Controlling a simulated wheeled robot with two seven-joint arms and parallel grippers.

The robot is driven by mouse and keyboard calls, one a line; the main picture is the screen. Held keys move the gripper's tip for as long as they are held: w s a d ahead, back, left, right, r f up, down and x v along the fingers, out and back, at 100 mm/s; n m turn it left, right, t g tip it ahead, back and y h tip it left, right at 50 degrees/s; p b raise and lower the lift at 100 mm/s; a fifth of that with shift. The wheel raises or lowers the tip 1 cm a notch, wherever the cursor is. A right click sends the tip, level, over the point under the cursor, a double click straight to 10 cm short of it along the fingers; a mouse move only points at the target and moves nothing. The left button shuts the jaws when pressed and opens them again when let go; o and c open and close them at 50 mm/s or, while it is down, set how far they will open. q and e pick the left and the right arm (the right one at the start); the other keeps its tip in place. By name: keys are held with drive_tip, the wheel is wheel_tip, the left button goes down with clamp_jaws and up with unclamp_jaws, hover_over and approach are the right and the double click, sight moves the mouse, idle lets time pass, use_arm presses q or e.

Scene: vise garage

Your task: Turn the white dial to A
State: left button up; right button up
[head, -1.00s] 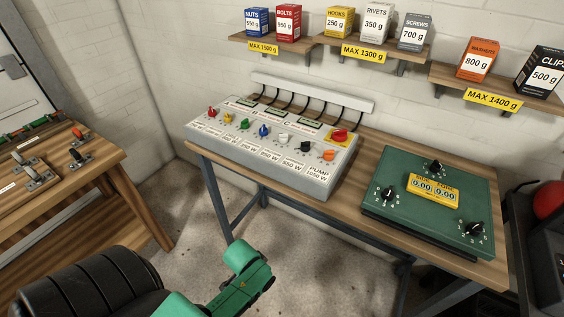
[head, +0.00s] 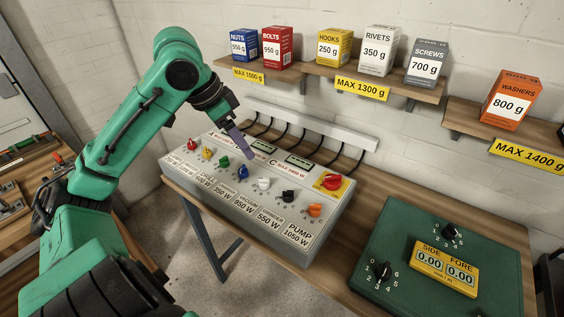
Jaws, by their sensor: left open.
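The white dial (head: 264,184) is on the sloping face of the grey control panel (head: 180,163), between the blue dial (head: 243,172) and the black dial (head: 288,196). Which letter it points to is too small to tell. My left gripper (head: 249,157) comes in from the upper left and hangs above the panel, just up and left of the white dial. Its purple-grey fingers point down toward the panel and appear apart from the dial. The gripper is open and holds nothing I can see. My right gripper is not in view.
Red (head: 191,145), yellow (head: 207,153), green (head: 223,163) and orange (head: 315,210) dials share the panel, with a red switch on a yellow plate (head: 332,182) at right. Cables run behind. A green box with dials (head: 400,235) stands at right. Loaded shelves (head: 400,85) hang above.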

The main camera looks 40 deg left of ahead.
use_arm(q)
approach(262, 179)
drive_tip(key=shift+s+d+f, duration=0.1)
drive_tip(key=shift+f, duration=0.5)
drive_tip(key=shift+s+d+f, duration=0.1)
drive_tip(key=shift+s+f, duration=0.05)
drive_tip(key=shift+f, duration=0.45)
drive_tip(key=x, duration=0.3)
drive_tip(key=w+x, duration=0.1)
drive_tip(key=x, duration=0.2)
drive_tip(key=shift+w+r, duration=0.1)
drive_tip(key=shift+w, duration=0.05)
drive_tip(key=shift+f, duration=0.45)
clamp_jaws()
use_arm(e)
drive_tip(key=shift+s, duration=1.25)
